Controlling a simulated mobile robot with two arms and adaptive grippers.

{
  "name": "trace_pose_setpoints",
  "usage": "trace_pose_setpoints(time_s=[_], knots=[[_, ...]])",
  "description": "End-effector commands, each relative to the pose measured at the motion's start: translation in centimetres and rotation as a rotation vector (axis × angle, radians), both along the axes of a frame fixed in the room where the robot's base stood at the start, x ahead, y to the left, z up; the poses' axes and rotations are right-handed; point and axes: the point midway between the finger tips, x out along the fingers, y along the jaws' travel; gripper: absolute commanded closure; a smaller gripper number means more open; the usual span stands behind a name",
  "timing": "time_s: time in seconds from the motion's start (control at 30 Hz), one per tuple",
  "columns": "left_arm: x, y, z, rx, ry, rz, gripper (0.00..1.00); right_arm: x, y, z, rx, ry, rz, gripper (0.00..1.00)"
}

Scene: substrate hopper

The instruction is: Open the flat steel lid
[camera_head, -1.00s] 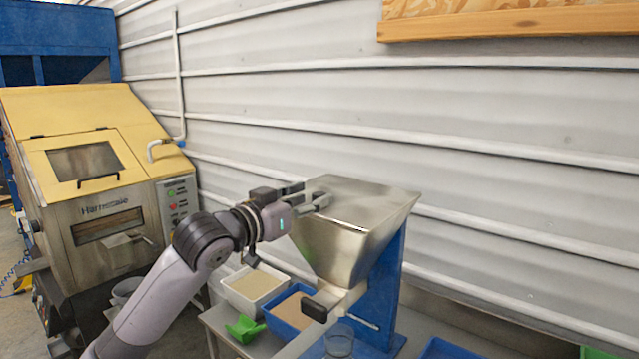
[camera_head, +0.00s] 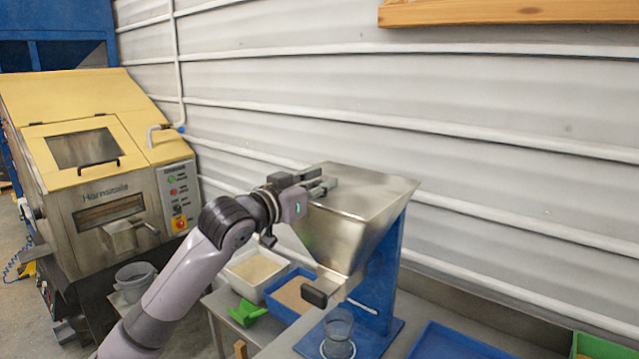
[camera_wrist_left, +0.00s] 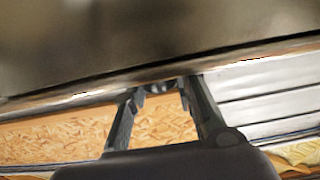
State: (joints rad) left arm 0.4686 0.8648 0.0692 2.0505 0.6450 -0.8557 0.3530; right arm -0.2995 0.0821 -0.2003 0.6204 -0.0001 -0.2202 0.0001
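The flat steel lid (camera_head: 372,183) lies level on top of the steel hopper (camera_head: 345,235) and looks closed. My left gripper (camera_head: 328,183) is at the lid's left edge in the head view, its fingers spread apart with nothing clearly held. In the left wrist view, the two fingertips (camera_wrist_left: 161,88) point at the edge of a dark steel surface (camera_wrist_left: 150,40), with a small dark part between them. I cannot tell whether they touch it. My right gripper is not in view.
A blue stand (camera_head: 382,275) carries the hopper. A glass beaker (camera_head: 339,325), a white tray (camera_head: 235,275) and a blue tray (camera_head: 272,300) stand below. A yellow and steel machine (camera_head: 85,150) is at left. The ribbed wall is close behind the hopper.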

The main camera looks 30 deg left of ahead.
Motion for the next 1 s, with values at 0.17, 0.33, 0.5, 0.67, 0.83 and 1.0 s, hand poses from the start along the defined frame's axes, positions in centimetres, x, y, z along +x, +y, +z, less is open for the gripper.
trace_pose_setpoints(time_s=[0.17, 0.33, 0.5, 0.67, 0.83, 1.0], knots=[[0.0, 0.0, 0.0, 0.000, 0.000, 0.000, 0.90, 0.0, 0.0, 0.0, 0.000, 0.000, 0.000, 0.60], [0.0, 0.0, 0.0, 0.000, 0.000, 0.001, 1.00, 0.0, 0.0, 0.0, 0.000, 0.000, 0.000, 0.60], [0.0, 0.0, 0.0, 0.000, 0.000, 0.001, 1.00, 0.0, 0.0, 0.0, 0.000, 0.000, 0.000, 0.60], [0.0, 0.0, 0.0, 0.000, 0.000, 0.001, 1.00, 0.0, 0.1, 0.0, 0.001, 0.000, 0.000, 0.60], [0.0, 0.0, 0.2, 0.000, 0.002, 0.001, 1.00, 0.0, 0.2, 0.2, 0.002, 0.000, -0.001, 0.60], [0.0, 0.0, 0.9, 0.002, 0.022, 0.000, 1.00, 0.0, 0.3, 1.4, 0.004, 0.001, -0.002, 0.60]])
